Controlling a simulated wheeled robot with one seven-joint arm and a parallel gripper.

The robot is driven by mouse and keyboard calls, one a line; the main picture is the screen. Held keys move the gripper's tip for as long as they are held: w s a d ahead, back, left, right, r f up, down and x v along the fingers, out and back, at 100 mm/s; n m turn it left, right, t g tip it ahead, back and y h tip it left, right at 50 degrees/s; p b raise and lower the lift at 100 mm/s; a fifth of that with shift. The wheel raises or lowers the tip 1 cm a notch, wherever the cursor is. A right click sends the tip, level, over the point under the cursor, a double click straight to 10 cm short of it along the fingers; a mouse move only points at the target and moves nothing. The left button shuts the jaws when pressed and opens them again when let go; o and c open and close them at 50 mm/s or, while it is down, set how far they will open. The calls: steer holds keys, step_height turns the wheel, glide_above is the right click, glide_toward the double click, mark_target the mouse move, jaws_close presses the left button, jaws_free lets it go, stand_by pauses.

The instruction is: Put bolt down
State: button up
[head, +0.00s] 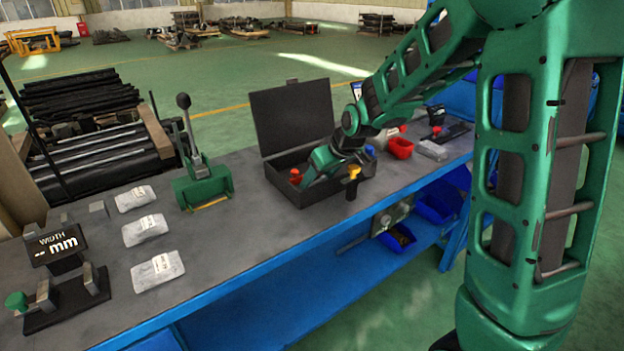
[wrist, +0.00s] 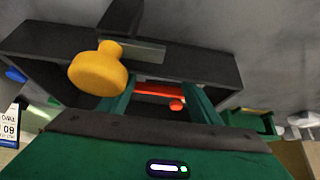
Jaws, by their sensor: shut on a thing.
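My gripper (head: 318,174) reaches down into the open black case (head: 288,190) on the workbench. In the wrist view its two green fingers (wrist: 160,100) stand apart with a narrow red strip between them. It is shut on the bolt, but the bolt's shape is not clear, being small in one view and partly hidden in the other. A red knob (head: 296,176) is at the left inside the case. A yellow knob (head: 353,172) on a dark post stands at the case's front right, and shows large in the wrist view (wrist: 97,70). A blue knob (head: 370,151) is behind it.
The case lid (head: 292,117) stands open behind my gripper. A green lever press (head: 203,187) and several wrapped packets (head: 145,229) are to the left, with a width gauge (head: 67,290) at the near end. The bench between press and case is clear.

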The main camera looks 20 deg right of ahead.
steer(key=o, duration=0.8)
steer(key=v, duration=1.2)
